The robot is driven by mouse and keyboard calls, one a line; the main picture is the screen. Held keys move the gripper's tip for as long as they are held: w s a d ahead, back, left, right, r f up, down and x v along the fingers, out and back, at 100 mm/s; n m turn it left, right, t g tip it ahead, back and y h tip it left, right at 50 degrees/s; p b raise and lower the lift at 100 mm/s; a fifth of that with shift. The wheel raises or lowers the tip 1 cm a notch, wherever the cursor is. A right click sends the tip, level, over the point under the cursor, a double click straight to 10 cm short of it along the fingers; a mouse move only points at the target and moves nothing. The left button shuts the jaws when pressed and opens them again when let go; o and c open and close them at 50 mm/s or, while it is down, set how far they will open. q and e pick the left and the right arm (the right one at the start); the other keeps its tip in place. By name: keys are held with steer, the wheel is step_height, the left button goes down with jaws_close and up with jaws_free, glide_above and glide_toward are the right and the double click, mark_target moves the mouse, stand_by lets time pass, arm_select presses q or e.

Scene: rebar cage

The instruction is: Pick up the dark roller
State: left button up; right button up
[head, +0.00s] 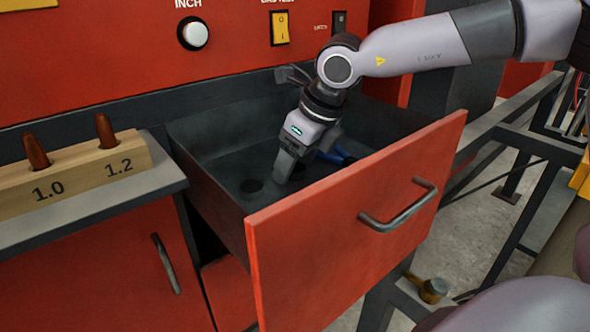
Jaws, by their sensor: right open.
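My left gripper is out of view.
A blue-handled tool (337,156) lies in the drawer, right of the gripper. The drawer's red front with its grey handle (398,206) stands nearest. A wooden block (75,178) with two brown-handled pieces sits on the ledge at left. Red machine panel behind.

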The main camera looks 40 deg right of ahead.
steer(key=c, duration=1.2)
steer(key=shift+r, duration=0.1)
